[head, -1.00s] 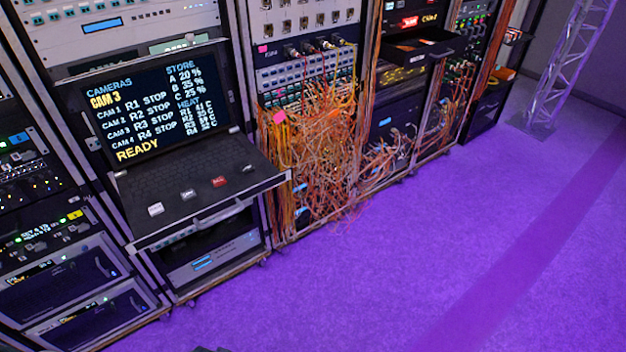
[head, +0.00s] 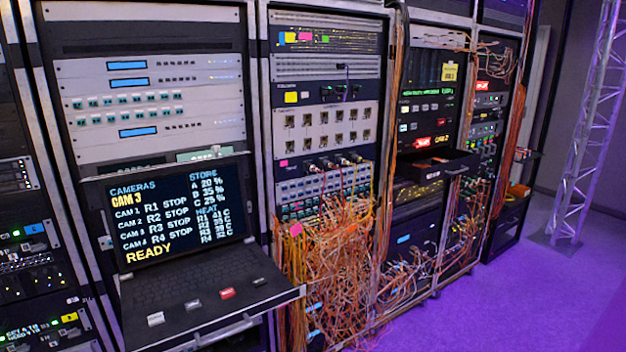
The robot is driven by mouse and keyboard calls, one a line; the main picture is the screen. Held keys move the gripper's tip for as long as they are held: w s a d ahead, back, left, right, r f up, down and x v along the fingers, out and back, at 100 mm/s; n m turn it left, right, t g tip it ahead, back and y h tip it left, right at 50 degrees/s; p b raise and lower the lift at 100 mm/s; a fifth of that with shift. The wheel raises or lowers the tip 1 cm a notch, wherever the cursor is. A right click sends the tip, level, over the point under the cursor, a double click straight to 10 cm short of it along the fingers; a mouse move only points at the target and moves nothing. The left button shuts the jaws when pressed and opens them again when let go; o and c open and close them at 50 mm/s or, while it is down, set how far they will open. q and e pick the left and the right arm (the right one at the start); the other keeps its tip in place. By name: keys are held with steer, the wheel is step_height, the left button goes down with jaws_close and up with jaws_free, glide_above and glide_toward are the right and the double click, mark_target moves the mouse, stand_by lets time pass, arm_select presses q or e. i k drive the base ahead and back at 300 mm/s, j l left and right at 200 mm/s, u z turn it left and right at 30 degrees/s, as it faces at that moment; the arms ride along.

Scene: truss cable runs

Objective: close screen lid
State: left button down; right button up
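The screen lid (head: 180,215) stands raised at the back of a pulled-out keyboard drawer (head: 165,290) in the left rack. Its screen is lit with "CAMERAS", "CAM 3" and "READY". The drawer carries a dark keyboard, a red key (head: 228,294) and several pale ones, with a metal handle (head: 225,330) along its front edge. Neither of my grippers is in view.
A dense tangle of orange cables (head: 335,265) hangs from the middle rack, right of the drawer. Another open drawer (head: 437,165) juts from the rack further right. A metal truss (head: 590,120) stands at the far right. The purple floor (head: 510,300) is clear at lower right.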

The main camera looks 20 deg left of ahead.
mark_target(156, 214)
steer(key=u, duration=1.25)
